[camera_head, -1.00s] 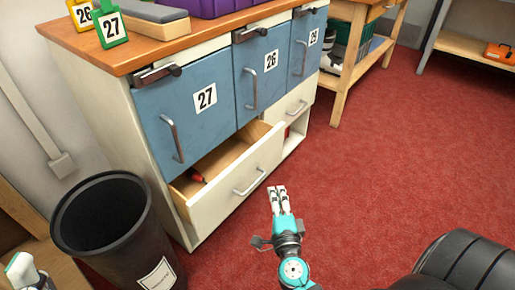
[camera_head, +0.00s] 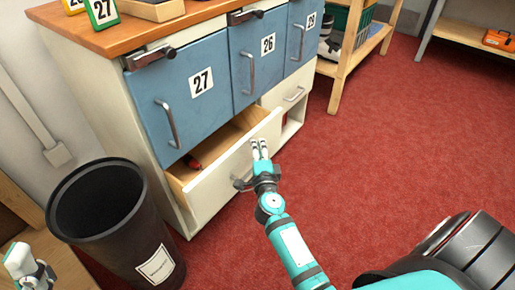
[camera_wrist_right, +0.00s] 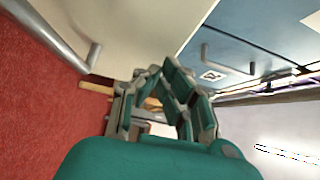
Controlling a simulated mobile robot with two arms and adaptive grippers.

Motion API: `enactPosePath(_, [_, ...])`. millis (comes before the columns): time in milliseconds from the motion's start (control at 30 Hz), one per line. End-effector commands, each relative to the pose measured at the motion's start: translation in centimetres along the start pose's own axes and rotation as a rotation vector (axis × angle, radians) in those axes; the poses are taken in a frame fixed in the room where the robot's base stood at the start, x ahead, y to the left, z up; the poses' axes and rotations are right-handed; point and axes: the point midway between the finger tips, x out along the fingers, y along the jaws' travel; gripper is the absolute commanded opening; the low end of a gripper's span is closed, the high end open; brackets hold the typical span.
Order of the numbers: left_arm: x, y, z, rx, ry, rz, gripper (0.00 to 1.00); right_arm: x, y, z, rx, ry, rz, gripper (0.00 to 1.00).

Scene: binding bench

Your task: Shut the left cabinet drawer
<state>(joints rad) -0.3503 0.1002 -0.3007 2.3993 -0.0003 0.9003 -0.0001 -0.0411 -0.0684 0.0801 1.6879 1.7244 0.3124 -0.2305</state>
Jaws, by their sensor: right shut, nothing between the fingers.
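The left cabinet drawer (camera_head: 212,186) is cream with a metal handle and sits below the blue door marked 27. It is pulled part way out, and a red item (camera_head: 192,162) lies inside it. My right gripper (camera_head: 259,148) is shut and empty, in front of the drawer's front panel near its right part. It covers part of the handle in the head view; I cannot tell whether it touches the panel. In the right wrist view the drawer front (camera_wrist_right: 135,28) and its handle (camera_wrist_right: 62,48) are close to the fingers (camera_wrist_right: 160,85). My left gripper (camera_head: 20,262) shows at the lower left edge; its fingers are unclear.
A black bin (camera_head: 100,250) stands left of the drawer, close to the cabinet. Blue doors (camera_head: 258,62) are above. A wooden shelf unit (camera_head: 345,65) stands at the back. The red floor (camera_head: 400,140) is clear to the right.

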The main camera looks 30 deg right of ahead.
Motion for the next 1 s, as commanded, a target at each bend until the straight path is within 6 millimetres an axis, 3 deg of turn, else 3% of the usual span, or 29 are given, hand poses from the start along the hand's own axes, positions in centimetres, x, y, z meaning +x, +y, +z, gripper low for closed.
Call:
enactPosePath(367, [0.0,0.0,0.0,0.000,-0.001,0.000,0.96,0.2,-0.1,0.3,0.001,0.000,0.000,0.00])
enactPosePath(700, [0.3,0.0,-0.1,0.000,0.000,0.000,0.96,4.6,-0.1,4.6,0.002,0.000,0.000,0.00])
enactPosePath(1000, [0.3,0.0,-0.1,0.000,0.000,0.000,0.96,5.2,0.0,5.2,0.001,0.001,0.000,0.00])
